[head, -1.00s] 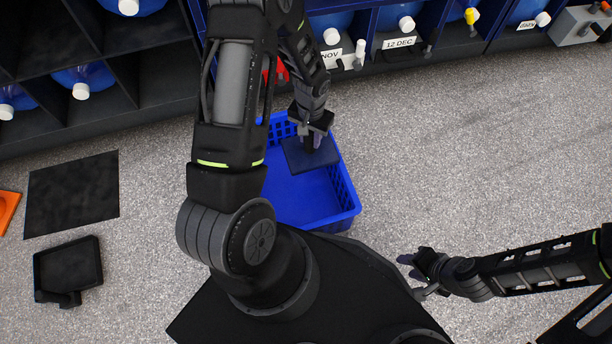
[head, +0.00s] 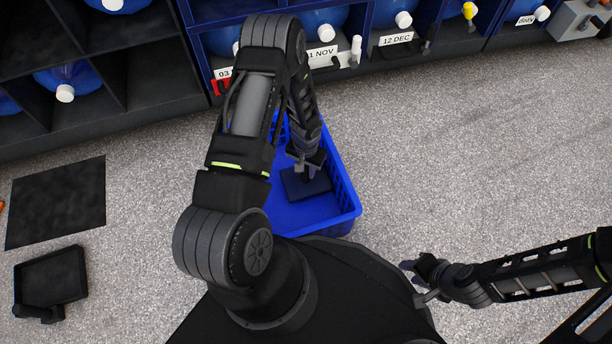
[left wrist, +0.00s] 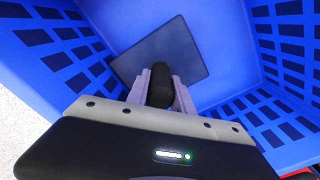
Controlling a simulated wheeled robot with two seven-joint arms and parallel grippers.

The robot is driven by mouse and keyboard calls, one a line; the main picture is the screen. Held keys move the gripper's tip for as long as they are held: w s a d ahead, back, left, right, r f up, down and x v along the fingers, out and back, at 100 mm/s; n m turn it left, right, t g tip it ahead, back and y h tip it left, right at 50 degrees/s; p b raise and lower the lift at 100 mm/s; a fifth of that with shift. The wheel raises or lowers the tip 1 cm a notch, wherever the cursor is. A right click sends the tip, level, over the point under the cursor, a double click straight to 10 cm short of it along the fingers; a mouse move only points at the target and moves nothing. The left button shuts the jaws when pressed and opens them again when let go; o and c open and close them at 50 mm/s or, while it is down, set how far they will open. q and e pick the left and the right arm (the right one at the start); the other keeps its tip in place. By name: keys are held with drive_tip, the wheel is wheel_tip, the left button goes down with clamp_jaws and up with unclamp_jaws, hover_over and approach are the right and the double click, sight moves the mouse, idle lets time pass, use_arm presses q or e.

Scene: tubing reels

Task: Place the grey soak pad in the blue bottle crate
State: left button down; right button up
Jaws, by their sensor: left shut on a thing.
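The soak pad (head: 318,187) is a thin dark grey square with a black upright grip (left wrist: 159,84). It is inside the blue bottle crate (head: 345,187), over the crate's floor. In the left wrist view the pad (left wrist: 185,50) looks flat, with the crate's slotted walls (left wrist: 285,50) around it. I cannot tell whether it touches the floor. My left gripper (head: 309,172) reaches down into the crate and is shut on the pad's grip, its fingers on either side (left wrist: 160,90). My right gripper (head: 418,281) is open and empty, low at the right, away from the crate.
A shelf unit with blue bottles (head: 323,30) and date labels stands behind the crate. A black mat (head: 56,202) and a black tray (head: 52,277) lie on the floor at the left. The speckled floor right of the crate is clear.

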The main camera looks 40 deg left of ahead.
sight(306, 176)
use_arm(q)
drive_tip(key=shift+f+b, duration=0.85)
drive_tip(key=shift+f, duration=1.25)
drive_tip(key=shift+f, duration=0.2)
drive_tip(key=c, duration=1.1)
unclamp_jaws()
drive_tip(key=shift+r, duration=0.1)
drive_tip(key=shift+r, duration=0.1)
wheel_tip(306, 176, up, 11)
drive_tip(key=p, duration=0.4)
drive_tip(key=shift+r+p, duration=0.3)
drive_tip(key=shift+r, duration=0.25)
